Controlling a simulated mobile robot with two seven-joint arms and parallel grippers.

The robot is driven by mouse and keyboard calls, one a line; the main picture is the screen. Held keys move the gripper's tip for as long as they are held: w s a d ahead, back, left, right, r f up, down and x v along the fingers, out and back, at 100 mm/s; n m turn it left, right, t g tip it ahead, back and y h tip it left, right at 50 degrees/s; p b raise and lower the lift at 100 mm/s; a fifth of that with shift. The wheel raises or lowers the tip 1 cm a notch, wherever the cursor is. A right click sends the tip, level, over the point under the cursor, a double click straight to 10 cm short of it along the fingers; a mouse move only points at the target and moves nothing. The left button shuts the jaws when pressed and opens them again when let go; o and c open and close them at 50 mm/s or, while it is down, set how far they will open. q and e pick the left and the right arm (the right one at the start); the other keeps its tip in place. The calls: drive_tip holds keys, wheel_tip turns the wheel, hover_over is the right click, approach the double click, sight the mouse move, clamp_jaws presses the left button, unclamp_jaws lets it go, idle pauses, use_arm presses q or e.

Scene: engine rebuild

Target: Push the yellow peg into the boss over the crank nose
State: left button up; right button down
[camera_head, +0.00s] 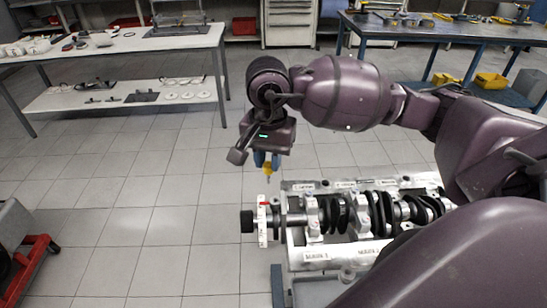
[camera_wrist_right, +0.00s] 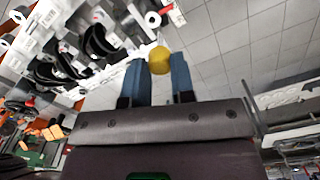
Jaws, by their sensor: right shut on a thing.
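The yellow peg (camera_head: 267,170) is held between the blue fingers of my right gripper (camera_head: 267,159). In the right wrist view the peg (camera_wrist_right: 160,60) shows as a round yellow end between the fingertips (camera_wrist_right: 159,72). The peg is above and apart from the crank nose (camera_head: 247,221), at the left end of the crankshaft (camera_head: 340,215). A white upright plate with red marks (camera_head: 262,230) stands at the nose, below the peg. I cannot clearly make out the boss opening. My left gripper is in neither view.
The crankshaft lies in a pale engine block (camera_head: 330,253) with labelled edges. A white bench (camera_head: 130,43) stands at back left and a blue table (camera_head: 450,30) at back right. A red cart (camera_head: 28,262) is at left. The floor between is clear.

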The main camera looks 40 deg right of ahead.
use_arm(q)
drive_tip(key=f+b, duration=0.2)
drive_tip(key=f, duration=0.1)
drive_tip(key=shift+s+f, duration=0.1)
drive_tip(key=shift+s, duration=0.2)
use_arm(e)
drive_tip(key=f, duration=0.1)
drive_tip(key=f+m, duration=0.1)
drive_tip(key=f, duration=0.1)
drive_tip(key=d+f+m, duration=0.1)
drive_tip(key=f, duration=0.1)
drive_tip(key=shift+s+d+f, duration=0.1)
drive_tip(key=shift+s+f, duration=0.1)
drive_tip(key=shift+s, duration=0.15)
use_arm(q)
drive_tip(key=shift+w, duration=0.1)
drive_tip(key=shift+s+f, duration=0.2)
use_arm(e)
drive_tip(key=shift+f, duration=0.15)
use_arm(q)
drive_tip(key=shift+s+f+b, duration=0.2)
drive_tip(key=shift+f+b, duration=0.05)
drive_tip(key=shift+b, duration=0.1)
use_arm(e)
drive_tip(key=shift+f, duration=0.15)
